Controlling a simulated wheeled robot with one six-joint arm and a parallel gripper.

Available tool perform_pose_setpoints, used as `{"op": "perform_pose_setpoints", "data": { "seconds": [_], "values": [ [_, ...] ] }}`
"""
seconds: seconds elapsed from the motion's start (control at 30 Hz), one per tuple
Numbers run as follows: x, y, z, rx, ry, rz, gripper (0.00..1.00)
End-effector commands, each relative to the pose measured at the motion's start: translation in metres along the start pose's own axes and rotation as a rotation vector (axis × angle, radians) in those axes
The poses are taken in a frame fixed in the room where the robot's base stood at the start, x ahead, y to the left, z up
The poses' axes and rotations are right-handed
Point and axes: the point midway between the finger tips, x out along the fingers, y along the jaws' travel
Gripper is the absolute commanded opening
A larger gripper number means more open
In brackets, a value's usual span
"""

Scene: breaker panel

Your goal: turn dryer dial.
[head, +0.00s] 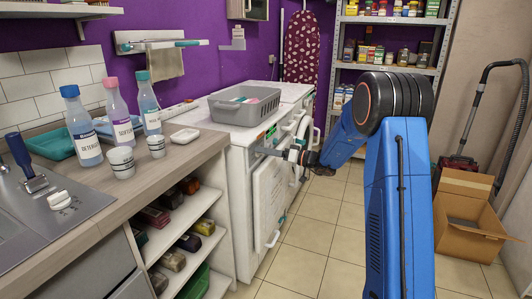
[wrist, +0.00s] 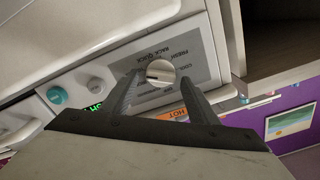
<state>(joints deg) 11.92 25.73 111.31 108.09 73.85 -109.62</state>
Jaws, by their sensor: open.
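The dial (wrist: 160,72) is a round white knob with a slot-like grip, on a grey printed plate of the white control panel. Words such as "FRESH", "QUICK" and "COOL" surround it. In the wrist view my gripper (wrist: 159,82) is open, with one dark finger on each side of the dial. The fingertips are close to the knob; I cannot tell if they touch it. In the head view my gripper (head: 288,153) is at the front of the white appliance (head: 266,195), near its upper panel. The dial is not clearly visible there.
A teal button (wrist: 56,95), a small white knob (wrist: 95,86) and an orange "HOT" label (wrist: 172,113) are near the dial. A grey basket (head: 230,108) sits on the appliance.

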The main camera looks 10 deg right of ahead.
Motion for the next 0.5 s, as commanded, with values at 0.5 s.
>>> {"op": "perform_pose_setpoints", "data": {
  "seconds": [0.5],
  "values": [
    [0.0005, 0.0002, -0.0002, 0.0, 0.0, 0.0, 0.15]
  ]
}}
